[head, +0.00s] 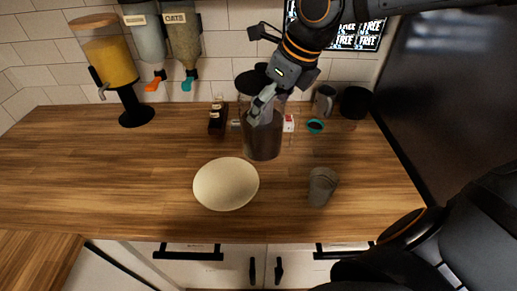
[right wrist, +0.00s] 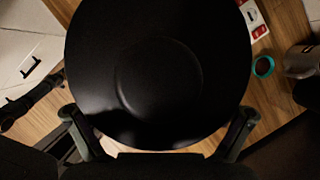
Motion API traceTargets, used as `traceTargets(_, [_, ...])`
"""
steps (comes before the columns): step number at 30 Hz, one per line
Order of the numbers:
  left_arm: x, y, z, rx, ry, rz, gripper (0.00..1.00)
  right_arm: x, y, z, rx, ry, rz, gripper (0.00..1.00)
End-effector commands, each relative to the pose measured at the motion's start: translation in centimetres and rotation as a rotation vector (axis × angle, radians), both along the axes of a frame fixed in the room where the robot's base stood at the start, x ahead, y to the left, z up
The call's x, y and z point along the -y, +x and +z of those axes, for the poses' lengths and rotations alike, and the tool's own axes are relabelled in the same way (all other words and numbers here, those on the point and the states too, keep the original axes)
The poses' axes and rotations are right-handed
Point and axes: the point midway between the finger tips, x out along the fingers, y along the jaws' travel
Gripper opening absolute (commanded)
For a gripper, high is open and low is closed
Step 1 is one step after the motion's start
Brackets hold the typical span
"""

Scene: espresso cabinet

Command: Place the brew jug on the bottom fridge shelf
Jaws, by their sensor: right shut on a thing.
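The brew jug (head: 262,142) is a clear, dark-tinted vessel at the middle back of the wooden counter in the head view. My right gripper (head: 262,103) is at its upper part, with the arm reaching in from the top right. In the right wrist view, a large round black top (right wrist: 160,75) fills the middle, with a finger on each side. The gripper is shut on the jug. I cannot tell whether the jug's base touches the counter. My left gripper is not in view. No fridge shelf can be made out.
A cream bowl (head: 226,184) and a grey cup (head: 322,186) stand in front of the jug. Dark bottles (head: 217,116) stand left of it. A grey mug (head: 324,101) and a teal-rimmed item (head: 315,126) are right. The counter's left (head: 80,170) is clear.

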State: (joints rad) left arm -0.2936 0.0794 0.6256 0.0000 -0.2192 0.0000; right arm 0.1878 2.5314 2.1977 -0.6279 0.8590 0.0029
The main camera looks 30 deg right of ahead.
Motion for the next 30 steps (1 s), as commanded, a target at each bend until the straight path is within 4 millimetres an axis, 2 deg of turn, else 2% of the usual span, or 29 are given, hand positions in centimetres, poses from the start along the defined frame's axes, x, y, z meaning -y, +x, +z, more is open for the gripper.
traceTargets(3, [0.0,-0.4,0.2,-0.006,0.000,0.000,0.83,-1.0,-2.3,0.4,0.013,-0.007,-0.069,0.28])
traceTargets(6, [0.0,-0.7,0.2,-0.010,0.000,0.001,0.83,-1.4,-3.4,0.3,0.015,-0.007,-0.107,0.28])
traceTargets(11, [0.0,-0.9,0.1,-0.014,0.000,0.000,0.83,-1.5,-3.7,0.2,0.016,-0.006,-0.124,0.28])
traceTargets(13, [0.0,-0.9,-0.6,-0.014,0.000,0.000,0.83,-1.3,-3.5,-0.3,0.016,-0.006,-0.125,0.28])
traceTargets(17, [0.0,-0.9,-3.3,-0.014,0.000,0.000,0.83,-0.2,-2.0,-1.8,0.017,-0.005,-0.127,0.28])
traceTargets(19, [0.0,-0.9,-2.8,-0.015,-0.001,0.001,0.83,0.7,-0.9,-1.6,0.012,-0.001,-0.123,0.28])
traceTargets(26, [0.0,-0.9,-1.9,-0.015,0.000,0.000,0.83,4.4,3.6,-3.8,0.010,-0.003,-0.127,0.28])
traceTargets(30, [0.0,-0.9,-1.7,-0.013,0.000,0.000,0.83,5.8,5.3,-6.9,0.009,-0.004,-0.125,0.28])
